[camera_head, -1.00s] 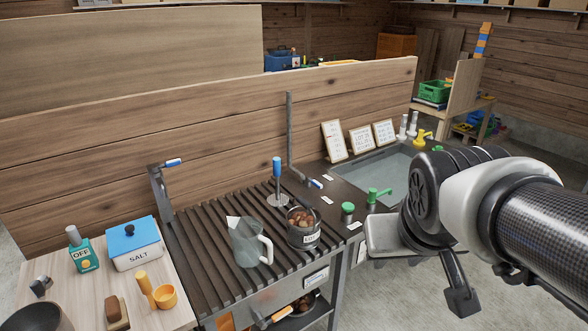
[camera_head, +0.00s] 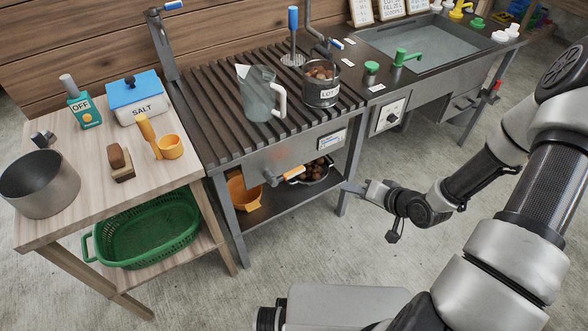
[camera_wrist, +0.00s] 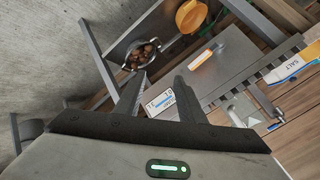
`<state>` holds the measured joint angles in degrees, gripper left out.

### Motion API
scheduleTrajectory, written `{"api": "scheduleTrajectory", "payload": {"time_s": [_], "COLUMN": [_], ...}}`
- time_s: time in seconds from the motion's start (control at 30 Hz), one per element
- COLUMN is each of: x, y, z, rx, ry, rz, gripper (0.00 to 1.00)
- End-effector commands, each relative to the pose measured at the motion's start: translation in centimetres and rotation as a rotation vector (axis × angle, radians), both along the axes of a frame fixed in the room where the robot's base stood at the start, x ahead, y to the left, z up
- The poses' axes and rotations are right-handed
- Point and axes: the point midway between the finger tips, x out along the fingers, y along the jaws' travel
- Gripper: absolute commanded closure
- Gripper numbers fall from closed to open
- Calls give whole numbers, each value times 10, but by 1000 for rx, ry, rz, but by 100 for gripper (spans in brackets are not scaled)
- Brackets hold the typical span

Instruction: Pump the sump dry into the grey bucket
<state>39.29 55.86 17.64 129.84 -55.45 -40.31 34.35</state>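No thing is plainly marked as the sump. A blue-handled upright rod (camera_head: 293,38) with a round plate at its foot stands at the back of the slatted bench; it may be the pump. I cannot tell which container is the grey bucket; a grey metal pot (camera_head: 40,190) stands on the wooden table at the left. My gripper (camera_head: 362,188) is low in front of the bench, by its front leg, pointing left. In the wrist view, my gripper (camera_wrist: 158,84) has its fingers apart with nothing held between them.
A clear jug (camera_head: 258,95) and a tin of chestnuts (camera_head: 321,88) stand on the slats. An orange-handled lever (camera_head: 285,176) juts from the bench front. Below are a pan of chestnuts (camera_head: 322,172) and an orange container (camera_head: 240,196). A sink (camera_head: 425,45) is at right. The floor in front is clear.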

Motion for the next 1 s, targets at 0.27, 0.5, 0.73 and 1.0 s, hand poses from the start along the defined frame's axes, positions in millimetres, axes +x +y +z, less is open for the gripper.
{"api": "scheduleTrajectory", "payload": {"time_s": [0.27, 0.5, 0.73, 1.0], "x": [-24, -30, -16, 31], "y": [61, 72, 84, 116], "z": [-65, -60, -58, -59], "rx": [608, 867, 886, 883], "ry": [-101, -172, -179, -179], "rz": [-175, -269, -271, -270], "gripper": [64, 64, 64, 64]}}
